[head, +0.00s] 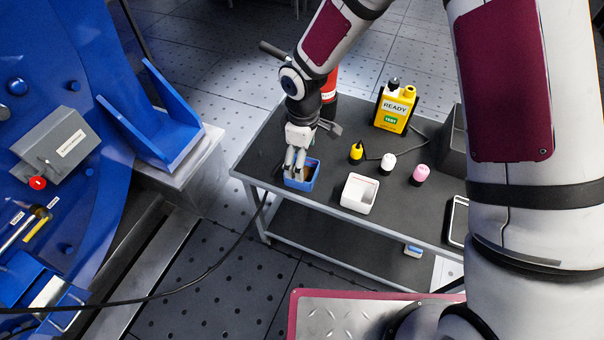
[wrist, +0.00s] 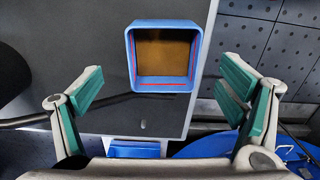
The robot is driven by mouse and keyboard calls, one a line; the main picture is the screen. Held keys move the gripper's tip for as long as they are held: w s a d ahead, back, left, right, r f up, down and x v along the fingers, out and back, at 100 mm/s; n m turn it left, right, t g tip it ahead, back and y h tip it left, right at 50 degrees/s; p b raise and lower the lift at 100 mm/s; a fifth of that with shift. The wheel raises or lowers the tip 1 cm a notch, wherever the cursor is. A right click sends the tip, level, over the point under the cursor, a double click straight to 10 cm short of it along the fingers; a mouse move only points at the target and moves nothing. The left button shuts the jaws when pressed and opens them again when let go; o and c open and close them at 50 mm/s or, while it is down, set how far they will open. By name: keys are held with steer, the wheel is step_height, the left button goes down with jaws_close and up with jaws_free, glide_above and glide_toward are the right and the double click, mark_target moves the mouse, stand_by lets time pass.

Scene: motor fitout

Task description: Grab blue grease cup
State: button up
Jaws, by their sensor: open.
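The blue grease cup (head: 302,179) is a square, open-topped blue cup with brown grease inside. It stands on the dark top of the cart near its left front corner. In the wrist view the cup (wrist: 164,85) is ahead, between the lines of the two fingers. My gripper (head: 296,162) is at the cup in the head view and hides part of it. In the wrist view my gripper (wrist: 163,92) is open, with one green-padded finger on each side and clear gaps to the cup. Whether the fingertips reach down to the cup's height is hard to tell.
A white square cup (head: 359,192) stands to the right of the blue cup. Small yellow, white and pink bottles, a yellow READY tester (head: 395,108) and a red can (head: 329,90) stand further back. A black cable hangs past the cart's left edge. Blue machinery (head: 60,110) fills the left.

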step_height(320, 180, down, 5)
steer(key=shift+s+a+b, duration=0.15)
steer(key=shift+b, duration=0.4)
steer(key=c, duration=1.2)
